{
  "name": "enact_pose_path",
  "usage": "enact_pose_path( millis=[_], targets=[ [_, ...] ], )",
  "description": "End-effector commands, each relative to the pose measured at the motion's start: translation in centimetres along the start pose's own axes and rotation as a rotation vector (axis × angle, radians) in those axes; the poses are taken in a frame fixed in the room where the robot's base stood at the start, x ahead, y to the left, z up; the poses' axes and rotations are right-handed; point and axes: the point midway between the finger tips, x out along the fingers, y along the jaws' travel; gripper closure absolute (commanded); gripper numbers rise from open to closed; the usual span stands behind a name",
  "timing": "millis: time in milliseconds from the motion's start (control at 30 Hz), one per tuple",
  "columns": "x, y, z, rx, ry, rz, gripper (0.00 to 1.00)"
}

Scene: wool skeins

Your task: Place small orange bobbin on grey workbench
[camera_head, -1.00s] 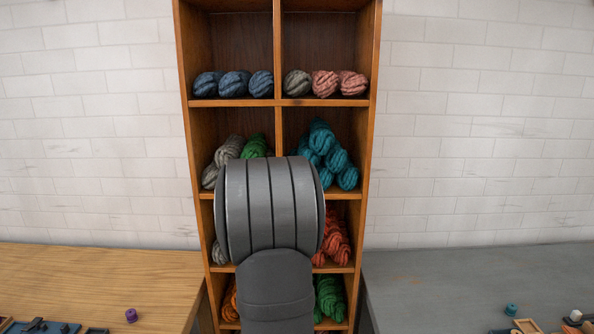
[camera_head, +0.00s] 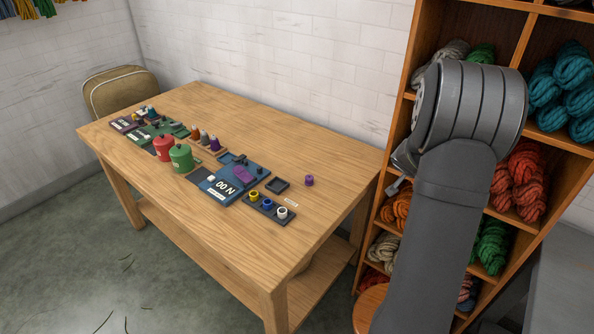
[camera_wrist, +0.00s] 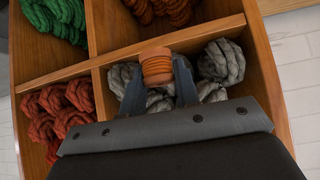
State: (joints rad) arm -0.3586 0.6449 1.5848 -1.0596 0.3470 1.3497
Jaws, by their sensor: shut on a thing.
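My gripper (camera_wrist: 157,82) is shut on the small orange bobbin (camera_wrist: 156,66), which sits between the two fingertips in the wrist view. It is held in front of the wooden shelf, before the compartment of grey skeins.
The wooden shelf (camera_head: 408,75) holds skeins, among them teal skeins (camera_head: 568,92) and red skeins (camera_head: 518,180). A wooden table (camera_head: 215,110) at left carries trays, red and green canisters and a purple bobbin (camera_head: 309,181). A round wooden stool top (camera_head: 369,303) is near my arm.

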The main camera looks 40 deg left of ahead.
Motion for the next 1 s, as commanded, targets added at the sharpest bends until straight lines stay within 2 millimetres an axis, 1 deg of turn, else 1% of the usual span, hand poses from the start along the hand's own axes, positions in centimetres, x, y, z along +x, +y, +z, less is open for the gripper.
enact_pose_path(
  millis=[33,100,267,300,367,467,500,567,600,700,800,900,1000],
  targets=[
    [0.4,-2.8,0.0,-0.023,-0.001,-0.023,0.96],
    [0.7,-5.9,0.0,-0.049,0.0,-0.05,0.96],
    [1.1,-12.4,0.4,-0.103,0.0,-0.103,0.96],
    [1.0,-14.0,0.6,-0.117,0.0,-0.117,0.96],
    [1.0,-16.5,0.9,-0.137,0.0,-0.138,0.96],
    [1.3,-20.7,1.3,-0.194,0.0,-0.196,0.96],
    [1.3,-22.6,1.7,-0.224,0.0,-0.225,0.96],
    [1.3,-25.5,2.3,-0.267,0.0,-0.27,0.96],
    [1.2,-27.3,2.6,-0.295,0.0,-0.3,0.96],
    [0.9,-31.5,3.8,-0.364,-0.001,-0.368,0.96],
    [0.3,-35.3,5.0,-0.428,-0.001,-0.434,0.96],
    [-0.3,-38.6,6.2,-0.488,0.0,-0.493,0.96],
    [-1.0,-41.3,7.3,-0.539,0.001,-0.544,0.96]
  ],
)
